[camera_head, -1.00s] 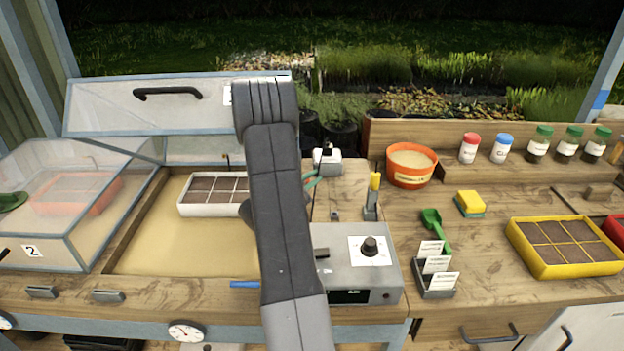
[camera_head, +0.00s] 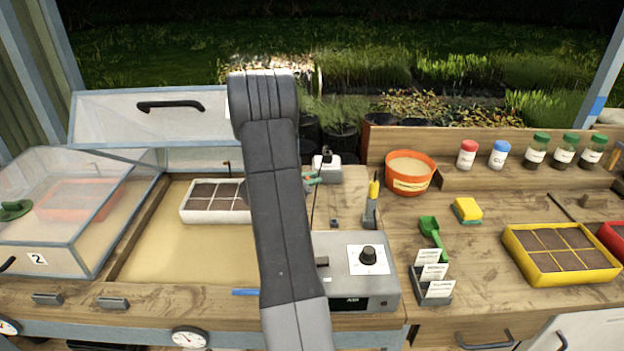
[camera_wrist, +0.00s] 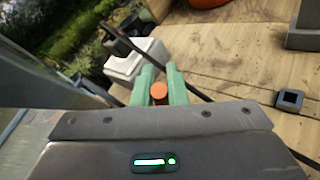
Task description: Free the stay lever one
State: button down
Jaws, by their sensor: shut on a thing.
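My gripper (camera_wrist: 159,88) shows in the wrist view with its two green fingers shut on a small orange knob, which I take to be stay lever one (camera_wrist: 159,92). A thin dark rod (camera_wrist: 138,52) runs past the fingers. In the head view the fingertips (camera_head: 312,178) show just right of my arm, beside a white box (camera_head: 327,166); my arm hides most of the gripper, and the knob cannot be made out there.
A white seed tray (camera_head: 205,215) lies in the open sand bed. A closed clear cover marked 2 (camera_head: 60,225) is at left. A grey control box (camera_head: 378,262), a yellow-topped tool (camera_head: 373,190) and an orange pot (camera_head: 408,165) stand right of my arm.

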jog(key=c, duration=1.5)
grip_release()
jog(key=shift+o, duration=0.2)
jog(key=shift+a, duration=0.1)
jog(key=b+v, duration=0.2)
jog(key=v, duration=1.1)
jog(key=shift+s+a, duration=0.2)
jog(key=shift+s, duration=0.15)
